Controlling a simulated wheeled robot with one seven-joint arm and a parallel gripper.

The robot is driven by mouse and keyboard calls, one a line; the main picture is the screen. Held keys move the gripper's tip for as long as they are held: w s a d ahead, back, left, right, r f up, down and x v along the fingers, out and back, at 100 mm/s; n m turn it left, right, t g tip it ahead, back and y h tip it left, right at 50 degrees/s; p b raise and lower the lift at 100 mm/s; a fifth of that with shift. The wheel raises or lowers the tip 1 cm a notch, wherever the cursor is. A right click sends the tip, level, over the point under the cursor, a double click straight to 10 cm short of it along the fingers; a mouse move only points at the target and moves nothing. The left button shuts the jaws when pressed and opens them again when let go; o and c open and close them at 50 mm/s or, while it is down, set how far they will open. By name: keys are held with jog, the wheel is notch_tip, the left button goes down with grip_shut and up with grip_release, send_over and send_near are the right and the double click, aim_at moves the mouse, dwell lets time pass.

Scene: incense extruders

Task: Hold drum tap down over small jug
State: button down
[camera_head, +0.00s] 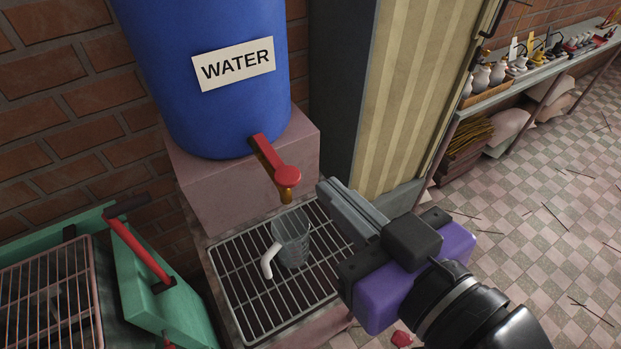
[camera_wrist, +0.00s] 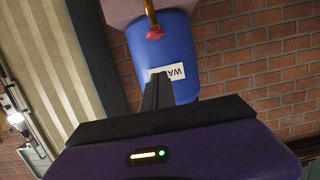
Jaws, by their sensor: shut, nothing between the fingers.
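The blue drum (camera_head: 215,110) labelled WATER stands on a pinkish block. Its tap has a red lever (camera_head: 275,162) and a brass spout (camera_head: 287,193) at the front. The small jug (camera_head: 291,240) is clear with a white handle, and stands upright on the wire rack under the spout. My gripper (camera_head: 325,186) is shut and empty, just right of the tap and apart from it in the head view. In the wrist view the drum (camera_wrist: 152,50) appears upside down, with the red tap (camera_wrist: 155,33) above my closed fingers (camera_wrist: 158,75). The jug is not visible there.
The wire drip rack (camera_head: 240,290) lies in front of the drum's block (camera_head: 210,190). A green machine with a red handle (camera_head: 140,250) stands at left. A dark and striped panel (camera_head: 400,100) rises behind my gripper. A shelf (camera_head: 520,85) with bottles stands far right; tiled floor is open.

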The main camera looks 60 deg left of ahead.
jog(key=p, duration=0.2)
send_over(295, 185)
jog(key=v, duration=0.2)
notch_tip(295, 185, down, 2)
jog(key=shift+a+f+p, duration=0.15)
jog(key=shift+a+f, duration=0.1)
jog(key=shift+f, duration=0.9)
jog(key=shift+a+f+p, duration=0.15)
jog(key=shift+a+f, duration=0.1)
jog(key=shift+f, duration=0.9)
jog(key=shift+f, duration=0.1)
notch_tip(295, 185, down, 3)
jog(key=y+b, duration=0.2)
jog(key=b, duration=0.6)
jog(key=shift+d+b, duration=0.2)
jog(key=shift+b, duration=0.1)
jog(key=shift+r+p, duration=0.3)
